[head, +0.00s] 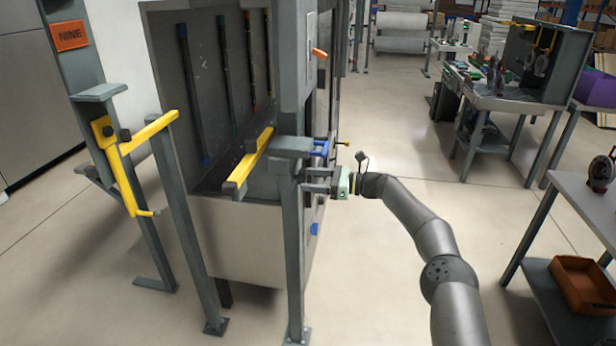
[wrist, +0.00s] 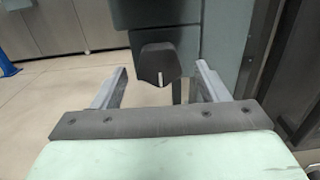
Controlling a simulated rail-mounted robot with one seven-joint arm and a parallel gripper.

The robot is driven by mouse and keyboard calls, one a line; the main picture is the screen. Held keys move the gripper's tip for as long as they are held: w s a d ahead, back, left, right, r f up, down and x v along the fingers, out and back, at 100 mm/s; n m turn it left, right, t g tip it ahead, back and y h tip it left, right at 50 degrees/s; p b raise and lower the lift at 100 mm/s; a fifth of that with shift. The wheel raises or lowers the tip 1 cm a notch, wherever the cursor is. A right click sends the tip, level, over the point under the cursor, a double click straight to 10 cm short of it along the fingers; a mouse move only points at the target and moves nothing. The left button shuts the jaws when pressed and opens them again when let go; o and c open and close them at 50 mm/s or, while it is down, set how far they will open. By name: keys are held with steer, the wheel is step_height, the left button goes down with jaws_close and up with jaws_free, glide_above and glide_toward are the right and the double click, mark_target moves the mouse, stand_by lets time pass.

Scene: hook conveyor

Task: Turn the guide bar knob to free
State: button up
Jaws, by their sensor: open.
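The black guide bar knob (wrist: 159,60) shows in the wrist view, on the face of a grey-green post (wrist: 165,12). A short white mark on the knob points straight down. My gripper (wrist: 161,73) is open, with one finger on each side of the knob and a visible gap on both sides. In the head view my gripper (head: 310,180) points left at the grey post (head: 291,250); I cannot make out the knob there. A yellow guide bar (head: 250,160) runs back from near the top of this post.
A second post at the left carries yellow bars (head: 150,132) and an orange NINE sign (head: 71,36). A grey open booth (head: 245,235) stands behind the near post. Blue parts (head: 320,149) sit just above my gripper. The floor at right is clear up to the workbenches (head: 508,102).

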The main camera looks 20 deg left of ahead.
steer(key=shift+s+a, duration=0.15)
steer(key=shift+a, duration=0.7)
steer(key=c, duration=1)
